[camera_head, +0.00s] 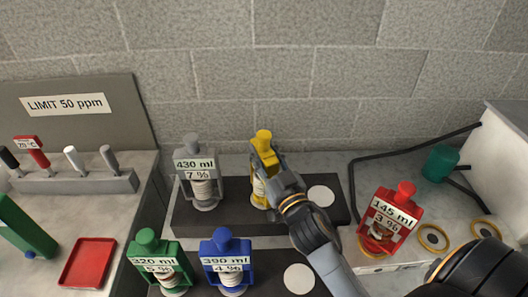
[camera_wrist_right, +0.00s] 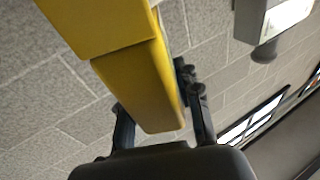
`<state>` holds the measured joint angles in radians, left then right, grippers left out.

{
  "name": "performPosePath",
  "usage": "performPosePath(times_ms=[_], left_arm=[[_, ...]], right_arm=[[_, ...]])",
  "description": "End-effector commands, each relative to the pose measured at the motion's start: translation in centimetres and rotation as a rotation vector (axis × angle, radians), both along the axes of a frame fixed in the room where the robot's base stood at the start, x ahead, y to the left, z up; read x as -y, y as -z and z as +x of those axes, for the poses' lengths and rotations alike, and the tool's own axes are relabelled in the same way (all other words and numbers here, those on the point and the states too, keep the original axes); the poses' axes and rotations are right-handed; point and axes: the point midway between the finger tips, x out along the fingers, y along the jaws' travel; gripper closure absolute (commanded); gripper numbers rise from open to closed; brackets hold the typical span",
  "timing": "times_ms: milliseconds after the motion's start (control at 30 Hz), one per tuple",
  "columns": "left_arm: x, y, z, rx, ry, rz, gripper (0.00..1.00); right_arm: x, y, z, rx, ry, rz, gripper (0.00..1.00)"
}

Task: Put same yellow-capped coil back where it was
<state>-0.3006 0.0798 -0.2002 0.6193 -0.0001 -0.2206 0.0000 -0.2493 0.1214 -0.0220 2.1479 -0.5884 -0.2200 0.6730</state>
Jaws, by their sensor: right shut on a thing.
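The yellow-capped coil (camera_head: 264,137) is upright at the back dark platform (camera_head: 232,222), between the grey-capped coil and a bare white disc. I cannot tell whether its base touches the platform. My right gripper (camera_head: 272,180) comes from the lower right and is shut on its yellow body, hiding its label and part of the coil. In the right wrist view the yellow body (camera_wrist_right: 145,85) sits between the two dark fingers (camera_wrist_right: 160,115). My left gripper is not in view.
The grey-capped coil (camera_head: 194,165) stands close on the left, a white disc (camera_head: 321,196) on the right. Green-capped (camera_head: 155,259) and blue-capped (camera_head: 226,258) coils stand in front, beside another white disc (camera_head: 299,279). A red-capped coil (camera_head: 390,217) stands on a pale block at right.

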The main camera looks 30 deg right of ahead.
Motion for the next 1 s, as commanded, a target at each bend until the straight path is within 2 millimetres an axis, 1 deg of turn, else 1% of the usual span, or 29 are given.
performPosePath(times_ms=[33, 167, 200, 300, 567, 667, 767, 833, 1000], left_arm=[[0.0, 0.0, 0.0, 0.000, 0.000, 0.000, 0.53], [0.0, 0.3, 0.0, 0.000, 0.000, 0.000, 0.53], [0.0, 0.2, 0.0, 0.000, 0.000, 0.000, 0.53], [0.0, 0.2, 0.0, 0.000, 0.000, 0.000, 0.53], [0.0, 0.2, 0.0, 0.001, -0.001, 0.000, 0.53], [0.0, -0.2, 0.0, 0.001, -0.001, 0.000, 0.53], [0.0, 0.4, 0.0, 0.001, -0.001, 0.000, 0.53], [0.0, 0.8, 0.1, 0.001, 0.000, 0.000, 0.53], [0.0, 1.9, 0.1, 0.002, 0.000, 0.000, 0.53]], right_arm=[[0.0, -0.3, 0.0, 0.006, -0.001, 0.000, 1.00], [0.0, 0.1, 0.0, 0.006, -0.001, 0.001, 1.00], [0.0, 0.3, 0.0, 0.000, 0.000, 0.001, 0.63], [0.0, 0.3, 0.0, 0.000, 0.000, 0.000, 0.44], [0.0, 0.2, 0.0, 0.000, 0.000, 0.000, 0.44], [0.0, -0.2, 0.0, 0.000, 0.000, -0.001, 0.44], [-0.1, 0.4, -1.1, -0.003, 0.000, 0.001, 0.44], [-0.1, 0.7, -2.2, -0.003, 0.000, 0.001, 0.44], [-0.3, 1.3, -5.8, -0.004, 0.002, 0.002, 0.44]])
